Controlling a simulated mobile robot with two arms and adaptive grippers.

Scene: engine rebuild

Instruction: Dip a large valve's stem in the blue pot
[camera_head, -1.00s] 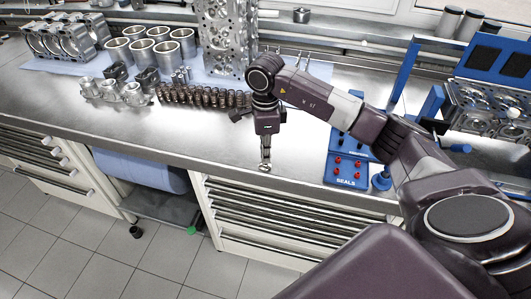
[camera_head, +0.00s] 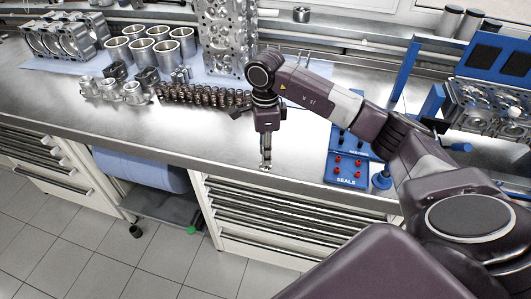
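My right gripper (camera_head: 266,164) points down over the front edge of the steel bench, in the middle of the view. Its fingers look close together. A small pale metal shape shows at the fingertips, too small to tell whether it is a held valve or the finger ends. A small round blue pot (camera_head: 381,181) stands at the bench's front edge, right of the blue SEALS rack and well to the right of my gripper. Several thin upright stems (camera_head: 299,57), perhaps valves, show behind my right arm. My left gripper is out of view.
The blue SEALS rack (camera_head: 343,181) with red pieces stands between my gripper and the pot. A row of dark springs (camera_head: 200,96), metal cylinders (camera_head: 163,50) and an upright engine block (camera_head: 226,38) fill the back left. The bench (camera_head: 185,128) is bare at the front left.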

